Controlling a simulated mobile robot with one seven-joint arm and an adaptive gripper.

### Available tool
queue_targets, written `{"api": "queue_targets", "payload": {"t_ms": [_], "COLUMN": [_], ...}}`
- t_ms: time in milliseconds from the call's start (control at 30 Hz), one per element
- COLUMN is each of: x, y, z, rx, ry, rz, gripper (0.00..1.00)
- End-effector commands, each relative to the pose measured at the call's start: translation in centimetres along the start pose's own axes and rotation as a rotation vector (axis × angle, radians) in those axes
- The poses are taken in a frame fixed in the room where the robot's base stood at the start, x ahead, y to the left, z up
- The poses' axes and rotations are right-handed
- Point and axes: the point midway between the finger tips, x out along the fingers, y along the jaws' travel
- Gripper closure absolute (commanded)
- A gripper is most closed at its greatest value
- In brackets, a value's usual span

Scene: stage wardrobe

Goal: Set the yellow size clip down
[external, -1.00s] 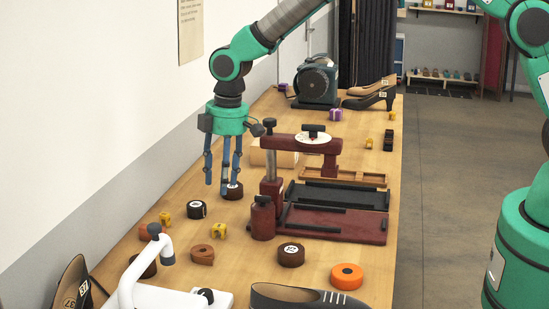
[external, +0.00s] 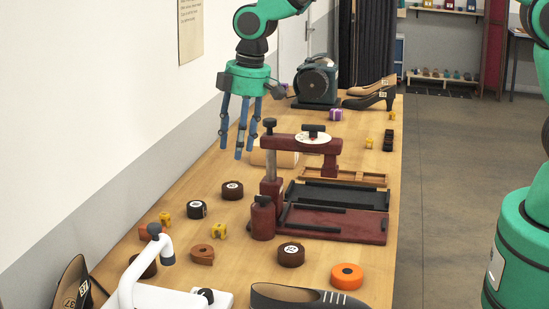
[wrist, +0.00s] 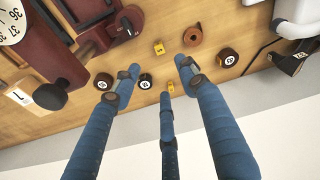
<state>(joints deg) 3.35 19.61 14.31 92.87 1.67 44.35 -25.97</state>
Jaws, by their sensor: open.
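My gripper (external: 238,143) is open and empty, with its three blue fingers pointing down, well above the workbench. Two yellow size clips rest on the wood toward the near left: one (external: 165,218) closer to the wall, the other (external: 219,231) to its right. Both also show in the wrist view, the wall-side clip (wrist: 171,88) just beyond my fingertips (wrist: 162,80) and the other clip (wrist: 159,47) farther up. More yellow clips (external: 368,143) lie at the bench's right side. I cannot tell which clip the task means.
Dark tape rolls (external: 232,190) (external: 197,209) lie below my gripper and nearer the camera. The dark red press (external: 264,218) stands to the right. A brown roll (external: 202,254), orange roll (external: 347,276) and white-armed device (external: 128,285) are nearer. The wall borders the left.

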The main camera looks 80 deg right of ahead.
Motion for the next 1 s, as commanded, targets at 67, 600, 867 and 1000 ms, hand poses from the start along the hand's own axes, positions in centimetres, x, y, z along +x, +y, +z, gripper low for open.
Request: {"api": "queue_targets", "payload": {"t_ms": [67, 600, 867, 1000], "x": [-3.1, -18.5, -23.7, -25.8], "y": [-0.8, -6.5, -9.6, -11.2], "z": [1.0, 10.5, 16.4, 19.8], "rx": [0.015, 0.129, 0.183, 0.212], "ry": [0.017, 0.114, 0.163, 0.189], "rz": [0.008, 0.045, 0.057, 0.063], "gripper": [0.57, 0.57, 0.57, 0.57]}}
